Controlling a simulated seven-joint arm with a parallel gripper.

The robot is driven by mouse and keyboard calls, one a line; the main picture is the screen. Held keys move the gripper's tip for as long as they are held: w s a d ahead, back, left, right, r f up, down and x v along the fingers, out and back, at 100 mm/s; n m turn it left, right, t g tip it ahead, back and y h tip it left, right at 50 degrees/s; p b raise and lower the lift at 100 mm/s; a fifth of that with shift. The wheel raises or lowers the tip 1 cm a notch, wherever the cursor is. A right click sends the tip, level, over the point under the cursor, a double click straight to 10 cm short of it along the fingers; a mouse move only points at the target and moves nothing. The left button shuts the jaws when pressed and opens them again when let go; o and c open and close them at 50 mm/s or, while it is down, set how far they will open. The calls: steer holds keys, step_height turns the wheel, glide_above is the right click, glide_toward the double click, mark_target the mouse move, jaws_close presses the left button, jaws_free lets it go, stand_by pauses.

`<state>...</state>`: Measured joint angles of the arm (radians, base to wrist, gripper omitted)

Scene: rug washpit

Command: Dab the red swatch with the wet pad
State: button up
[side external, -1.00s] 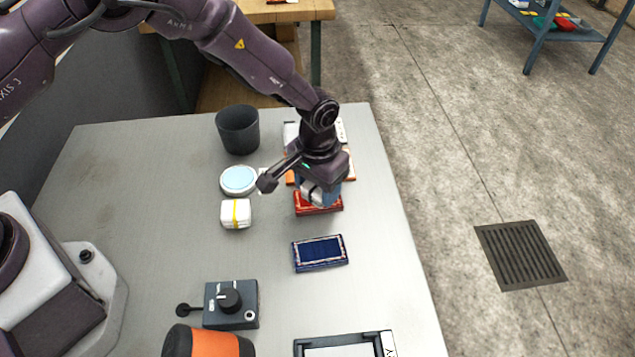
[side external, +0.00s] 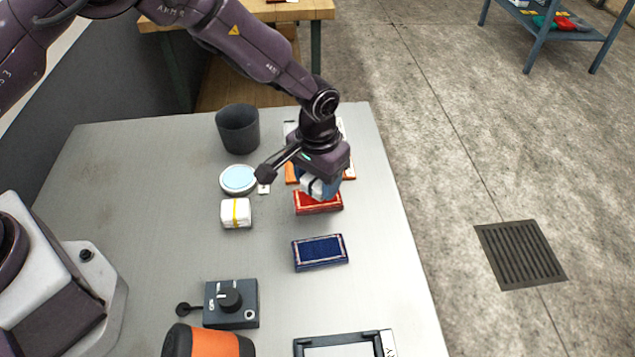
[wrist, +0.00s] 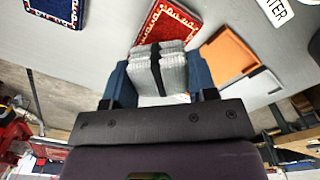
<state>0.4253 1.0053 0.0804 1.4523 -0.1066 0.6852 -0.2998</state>
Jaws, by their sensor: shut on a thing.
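The red swatch (side external: 319,206), with a pale patterned border, lies on the grey table below my gripper (side external: 320,187). It also shows in the wrist view (wrist: 172,28), just past the held pad. My gripper's blue fingers (wrist: 160,78) are shut on a pale grey folded pad (wrist: 158,62) with a black band. The pad hangs over the back part of the swatch, and I cannot tell whether it touches. A round dish with a pale blue surface (side external: 239,179) sits to the left. Part of the swatch is hidden by the pad and gripper.
A white pad with a yellow band (side external: 236,213) and a blue swatch (side external: 320,252) lie nearby. A dark cup (side external: 238,129) stands behind the dish. An orange piece (wrist: 230,55) lies beside the red swatch. A control box (side external: 231,304) and a black frame (side external: 344,340) are in front.

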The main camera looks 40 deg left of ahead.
steer(key=shift+r, duration=2.5)
